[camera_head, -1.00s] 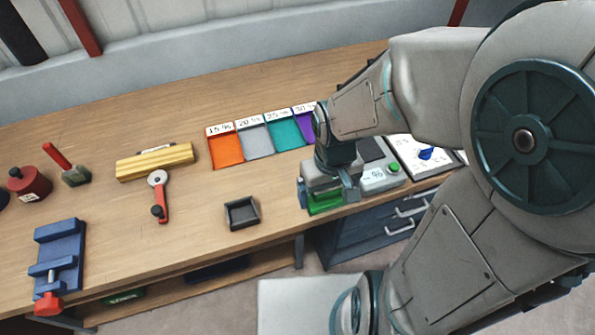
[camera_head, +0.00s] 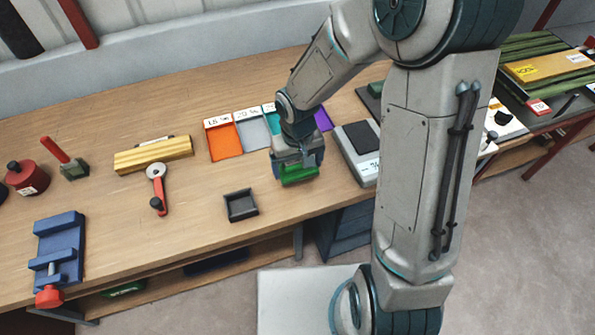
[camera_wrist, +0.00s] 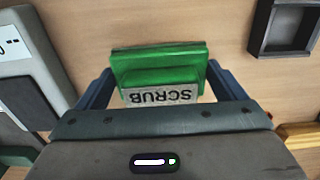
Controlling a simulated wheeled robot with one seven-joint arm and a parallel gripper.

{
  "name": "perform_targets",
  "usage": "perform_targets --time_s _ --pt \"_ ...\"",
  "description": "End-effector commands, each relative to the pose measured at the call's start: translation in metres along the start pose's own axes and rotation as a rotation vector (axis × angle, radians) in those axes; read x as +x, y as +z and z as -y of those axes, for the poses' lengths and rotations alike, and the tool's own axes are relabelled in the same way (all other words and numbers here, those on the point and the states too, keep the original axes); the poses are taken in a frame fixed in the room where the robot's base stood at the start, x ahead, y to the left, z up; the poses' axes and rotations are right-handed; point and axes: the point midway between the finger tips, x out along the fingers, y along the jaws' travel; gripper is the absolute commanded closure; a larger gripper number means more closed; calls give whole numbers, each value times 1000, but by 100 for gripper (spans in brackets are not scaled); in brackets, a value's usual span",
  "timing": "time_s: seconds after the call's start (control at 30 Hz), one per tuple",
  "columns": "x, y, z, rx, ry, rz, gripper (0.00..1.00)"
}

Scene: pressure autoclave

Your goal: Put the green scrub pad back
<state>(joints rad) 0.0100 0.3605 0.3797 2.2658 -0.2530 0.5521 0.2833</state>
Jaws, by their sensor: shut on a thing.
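The green scrub pad (camera_head: 298,175) is held in my gripper (camera_head: 297,166) above the wooden bench, in front of the coloured trays. In the wrist view the pad (camera_wrist: 160,62) sits between the two blue fingers of my gripper (camera_wrist: 158,82), with a grey label reading SCRUB upside down. The gripper is shut on it. A small dark square tray (camera_head: 241,206) lies empty on the bench, left of and nearer than the pad. The tray also shows at the top right of the wrist view (camera_wrist: 259,30).
Orange (camera_head: 223,141) and grey (camera_head: 252,131) labelled trays lie behind the gripper, with teal and purple ones partly hidden. A grey scale (camera_head: 358,150) stands to the right. A yellow block (camera_head: 153,156), red-handled tool (camera_head: 159,188) and blue vise (camera_head: 60,250) are to the left.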

Motion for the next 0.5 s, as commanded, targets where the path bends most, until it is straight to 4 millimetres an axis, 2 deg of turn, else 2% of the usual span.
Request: perform_targets --time_s 0.3,0.5 --pt "36 1 0 -1 -1 4 35" --pt "40 0 0 -1 0 1 35"
